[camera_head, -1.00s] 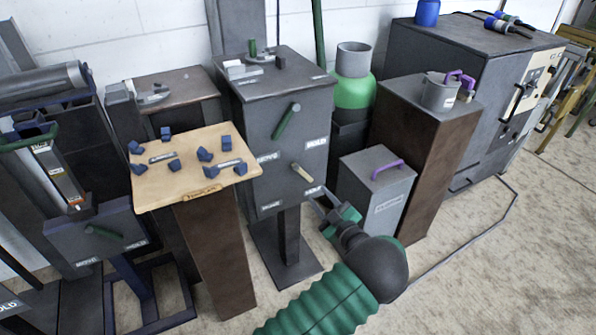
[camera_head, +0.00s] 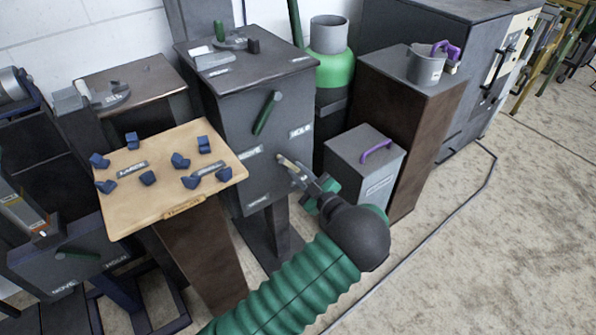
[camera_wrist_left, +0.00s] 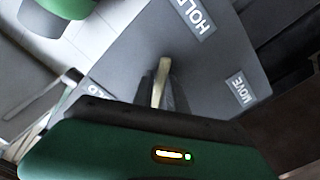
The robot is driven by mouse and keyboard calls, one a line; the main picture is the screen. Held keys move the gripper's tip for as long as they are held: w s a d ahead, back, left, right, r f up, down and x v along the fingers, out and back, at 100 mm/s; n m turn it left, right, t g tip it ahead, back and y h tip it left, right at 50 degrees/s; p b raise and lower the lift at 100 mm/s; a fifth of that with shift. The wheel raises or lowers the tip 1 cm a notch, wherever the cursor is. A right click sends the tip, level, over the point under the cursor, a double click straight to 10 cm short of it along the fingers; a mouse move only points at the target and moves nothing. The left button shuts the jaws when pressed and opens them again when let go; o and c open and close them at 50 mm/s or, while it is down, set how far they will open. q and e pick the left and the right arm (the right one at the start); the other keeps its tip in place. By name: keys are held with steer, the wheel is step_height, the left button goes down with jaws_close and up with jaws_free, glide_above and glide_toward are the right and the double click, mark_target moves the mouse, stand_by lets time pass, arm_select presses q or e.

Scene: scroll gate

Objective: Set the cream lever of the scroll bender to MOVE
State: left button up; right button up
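The scroll bender is a grey cabinet (camera_head: 262,120) on a post, with a green lever (camera_head: 267,113) on its front. Below it the short cream lever (camera_head: 286,162) slants down to the right. A MOVE label (camera_head: 257,203) is at the lower left of the front; the lower right label is hidden by my gripper in the head view. My left gripper (camera_head: 299,177) is at the cream lever. In the left wrist view the cream lever (camera_wrist_left: 161,80) lies between dark fingers; whether they grip it is unclear. My right gripper is not in view.
A wooden board (camera_head: 215,160) with blue pieces stands close left of the cabinet. A grey box with a purple handle (camera_head: 376,150) stands to its right, near my left wrist. A green and grey cylinder (camera_head: 330,65) is behind.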

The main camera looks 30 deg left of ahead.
arm_select(q)
steer(key=shift+a, duration=0.4)
jaws_close()
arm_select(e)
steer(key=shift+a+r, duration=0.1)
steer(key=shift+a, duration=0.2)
arm_select(q)
steer(key=shift+d+f, duration=0.15)
steer(key=shift+d, duration=0.05)
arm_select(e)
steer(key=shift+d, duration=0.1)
